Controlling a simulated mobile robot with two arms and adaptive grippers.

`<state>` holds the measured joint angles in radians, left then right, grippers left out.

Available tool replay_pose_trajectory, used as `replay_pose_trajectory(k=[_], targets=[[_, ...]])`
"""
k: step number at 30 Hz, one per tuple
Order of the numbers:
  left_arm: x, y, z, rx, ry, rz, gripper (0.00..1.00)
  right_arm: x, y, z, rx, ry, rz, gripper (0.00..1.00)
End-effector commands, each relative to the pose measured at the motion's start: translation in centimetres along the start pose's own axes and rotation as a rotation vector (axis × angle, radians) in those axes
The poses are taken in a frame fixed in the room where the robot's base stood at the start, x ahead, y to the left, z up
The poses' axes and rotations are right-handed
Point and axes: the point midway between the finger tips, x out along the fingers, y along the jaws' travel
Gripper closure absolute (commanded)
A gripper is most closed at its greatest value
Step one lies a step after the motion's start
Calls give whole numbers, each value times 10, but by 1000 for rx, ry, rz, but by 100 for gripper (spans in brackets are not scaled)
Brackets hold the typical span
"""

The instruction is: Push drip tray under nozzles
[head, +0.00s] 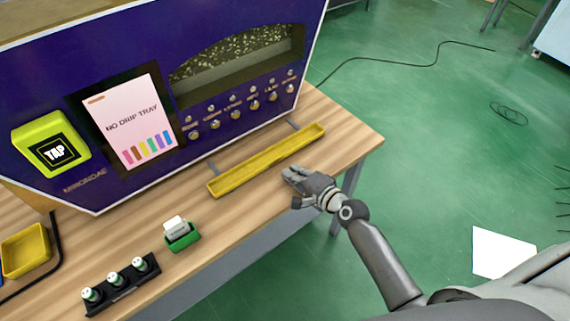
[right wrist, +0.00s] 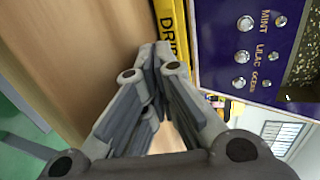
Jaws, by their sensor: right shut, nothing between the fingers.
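The yellow drip tray (head: 268,160) is a long shallow trough lying on the wooden table in front of the purple vending machine (head: 225,80). Grey rails run from it toward the machine. Several nozzles (head: 236,113) line the machine's front above and behind the tray. My right gripper (head: 287,173) is shut and empty, just in front of the tray's near long side. In the right wrist view its fingertips (right wrist: 150,55) are close to the yellow tray (right wrist: 172,30), which bears dark lettering; I cannot tell whether they touch. My left gripper is not in view.
The machine's screen (head: 126,115) reads "NO DRIP TRAY". A yellow TAP reader (head: 50,142) is at its left. A green holder with a white block (head: 180,235), a black rack with small bottles (head: 118,284) and a yellow dish (head: 25,250) stand on the table (head: 350,135).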

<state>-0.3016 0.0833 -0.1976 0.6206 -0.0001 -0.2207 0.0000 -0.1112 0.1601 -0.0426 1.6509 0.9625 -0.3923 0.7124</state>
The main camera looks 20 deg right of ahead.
Motion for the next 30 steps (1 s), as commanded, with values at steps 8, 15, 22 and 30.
replay_pose_trajectory(k=[8,15,22,30], targets=[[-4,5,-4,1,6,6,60,32,-11,0,0,0,0,100],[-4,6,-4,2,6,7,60,38,-12,0,-1,0,0,100],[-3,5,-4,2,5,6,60,38,-12,0,-1,0,0,100],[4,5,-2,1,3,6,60,80,-24,0,0,1,-3,100]])
